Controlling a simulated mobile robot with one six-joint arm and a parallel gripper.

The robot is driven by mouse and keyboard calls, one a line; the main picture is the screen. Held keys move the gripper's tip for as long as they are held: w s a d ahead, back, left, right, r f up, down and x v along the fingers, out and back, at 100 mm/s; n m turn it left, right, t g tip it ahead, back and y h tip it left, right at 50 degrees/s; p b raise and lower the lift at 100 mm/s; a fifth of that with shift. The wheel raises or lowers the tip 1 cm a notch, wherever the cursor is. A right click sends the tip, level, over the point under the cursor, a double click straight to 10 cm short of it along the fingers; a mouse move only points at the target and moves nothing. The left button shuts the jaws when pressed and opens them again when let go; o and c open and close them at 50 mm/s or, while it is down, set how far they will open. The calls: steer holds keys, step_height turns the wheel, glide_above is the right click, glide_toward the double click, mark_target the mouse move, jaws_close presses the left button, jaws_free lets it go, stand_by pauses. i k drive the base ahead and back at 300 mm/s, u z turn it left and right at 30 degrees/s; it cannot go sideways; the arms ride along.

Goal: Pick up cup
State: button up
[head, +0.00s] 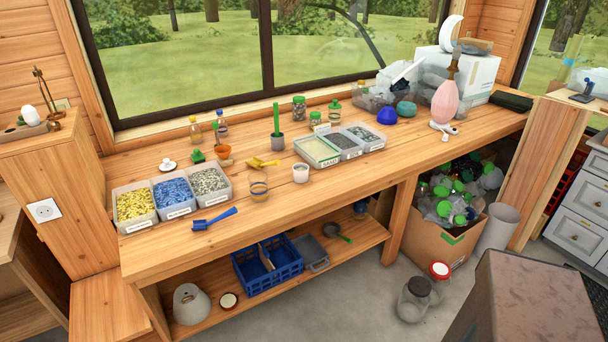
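A small white cup (300,173) stands upright on the wooden workbench (340,192), near the middle of its left half. A clear glass tumbler (258,185) with a yellowish band stands to its left, a little nearer the front edge. A grey cup-like pot (277,141) with a green upright piece in it stands behind the white cup. The frames do not show which of these the task means by the cup. Nothing touches the white cup. My gripper is not in view.
Bins of yellow, blue and grey pieces (172,190) stand left of the tumbler, with a blue scoop (214,219) in front. Labelled trays (318,151) stand right of the white cup. A yellow scoop (262,163) lies behind the tumbler. Bench front near the cup is clear.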

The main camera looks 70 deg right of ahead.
mark_target(300, 170)
steer(key=u, duration=0.95)
steer(key=k, duration=0.15)
steer(key=z, duration=3)
steer(key=i, duration=0.6)
steer(key=z, duration=0.15)
steer(key=k, duration=0.6)
steer(key=z, duration=0.05)
